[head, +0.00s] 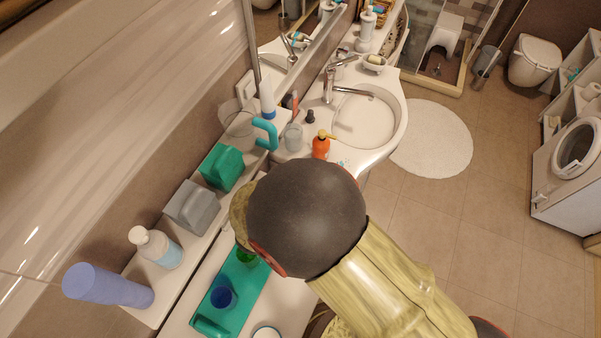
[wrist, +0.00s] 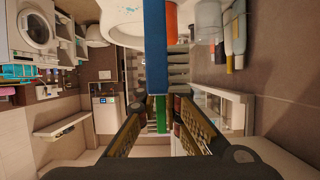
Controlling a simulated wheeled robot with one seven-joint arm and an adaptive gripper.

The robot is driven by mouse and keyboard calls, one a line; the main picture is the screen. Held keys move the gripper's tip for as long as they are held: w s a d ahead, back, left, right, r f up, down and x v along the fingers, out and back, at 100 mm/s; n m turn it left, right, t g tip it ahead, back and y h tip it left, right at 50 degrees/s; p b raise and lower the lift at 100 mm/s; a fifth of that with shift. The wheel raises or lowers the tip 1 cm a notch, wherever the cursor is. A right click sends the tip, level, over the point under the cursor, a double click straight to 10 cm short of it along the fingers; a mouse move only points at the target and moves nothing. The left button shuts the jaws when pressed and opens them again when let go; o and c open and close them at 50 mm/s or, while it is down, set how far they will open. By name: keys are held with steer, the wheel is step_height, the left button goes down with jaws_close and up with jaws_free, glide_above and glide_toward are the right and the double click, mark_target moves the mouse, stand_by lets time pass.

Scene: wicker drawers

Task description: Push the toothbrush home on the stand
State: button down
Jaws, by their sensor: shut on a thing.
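In the wrist view, my gripper (wrist: 158,118) has its two fingers closed in on a slim, straight thing between them. This thing, which I take for the toothbrush (wrist: 154,50), is blue along its upper part and green nearer the fingers. It stretches from the fingertips to the top edge of the picture.
An orange pump bottle (head: 321,145), a clear glass (head: 293,137) and a white-and-blue tube (head: 266,98) stand beside the washbasin (head: 364,120). A green tray (head: 236,290) holds a blue cup (head: 222,297). A lilac bottle (head: 108,286) is at lower left. The floor at right is mostly clear.

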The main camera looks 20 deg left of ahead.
steer(key=shift+f+b, duration=1.5)
steer(key=shift+f, duration=1.45)
steer(key=c, duration=1.9)
jaws_free()
steer(key=shift+s, duration=0.15)
steer(key=v, duration=1.1)
steer(key=shift+s+r, duration=0.15)
steer(key=shift+s, duration=0.2)
steer(key=shift+s+a, duration=0.1)
